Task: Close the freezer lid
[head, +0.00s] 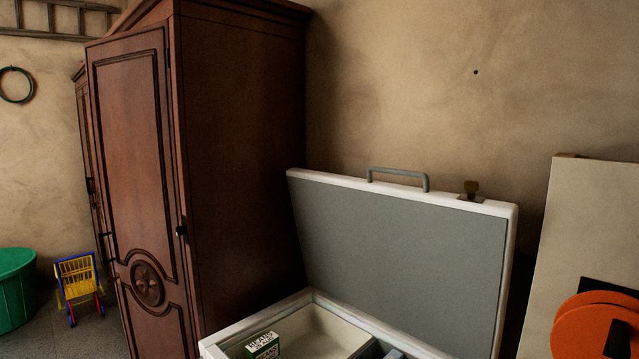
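The freezer lid (400,250) stands open and upright at the back of the freezer, in the lower right middle of the head view. It has a grey inner face and a white rim. Neither of my grippers is in view.
A dark wooden wardrobe (240,170) stands close on the left of the freezer. On the right, a pale board (580,220) leans by the wall with an orange round object (592,328) before it. A toy cart (78,280) and green tub (15,290) are far left.

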